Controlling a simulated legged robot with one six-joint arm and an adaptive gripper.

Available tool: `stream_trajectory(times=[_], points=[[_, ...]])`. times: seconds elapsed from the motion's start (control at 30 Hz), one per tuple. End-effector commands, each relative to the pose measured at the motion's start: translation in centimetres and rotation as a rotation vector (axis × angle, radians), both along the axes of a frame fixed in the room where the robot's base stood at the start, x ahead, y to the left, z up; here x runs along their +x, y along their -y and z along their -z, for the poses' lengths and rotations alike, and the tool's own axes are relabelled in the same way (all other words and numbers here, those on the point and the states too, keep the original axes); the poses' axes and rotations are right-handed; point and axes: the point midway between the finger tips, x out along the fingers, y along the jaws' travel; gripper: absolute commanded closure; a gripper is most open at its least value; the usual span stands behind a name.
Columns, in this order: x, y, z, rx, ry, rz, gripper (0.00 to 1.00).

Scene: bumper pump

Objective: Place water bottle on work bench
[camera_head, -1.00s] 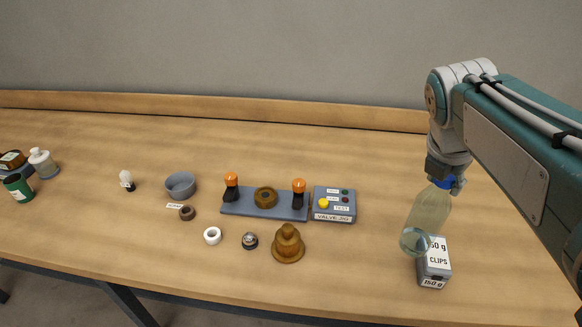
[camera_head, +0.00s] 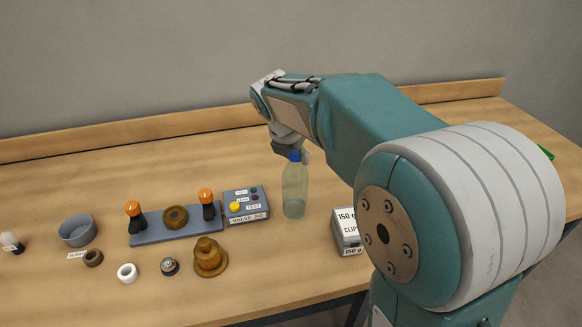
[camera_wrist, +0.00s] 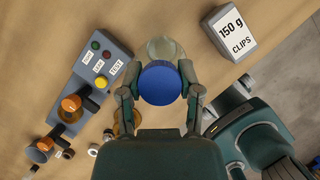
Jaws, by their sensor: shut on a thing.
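The water bottle (camera_head: 294,188) is clear with a blue cap. It hangs nearly upright below my gripper (camera_head: 293,152), between the valve jig box and the clips box. In the wrist view my gripper (camera_wrist: 160,92) has its two fingers on either side of the blue cap (camera_wrist: 160,83), shut on the bottle at its top. The bottle's base is over or at the work bench (camera_head: 290,250); I cannot tell if it touches.
A valve jig box (camera_head: 246,204) with buttons stands left of the bottle, by a grey plate (camera_head: 155,238) with orange-topped clamps. A 150 g clips box (camera_head: 346,232) stands right. A brass bell-shaped part (camera_head: 209,258) is in front. Bare bench lies behind.

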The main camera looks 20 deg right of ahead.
Motion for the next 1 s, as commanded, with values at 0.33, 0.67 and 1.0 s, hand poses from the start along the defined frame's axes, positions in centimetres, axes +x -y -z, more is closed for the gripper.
stream_trajectory(times=[0.33,0.67,1.0], points=[[1.7,-0.5,2.8,-0.001,-0.001,-0.001,1.00],[1.6,-0.5,5.0,-0.001,0.004,0.000,1.00],[1.6,-0.5,5.2,0.000,0.001,0.001,0.20]])
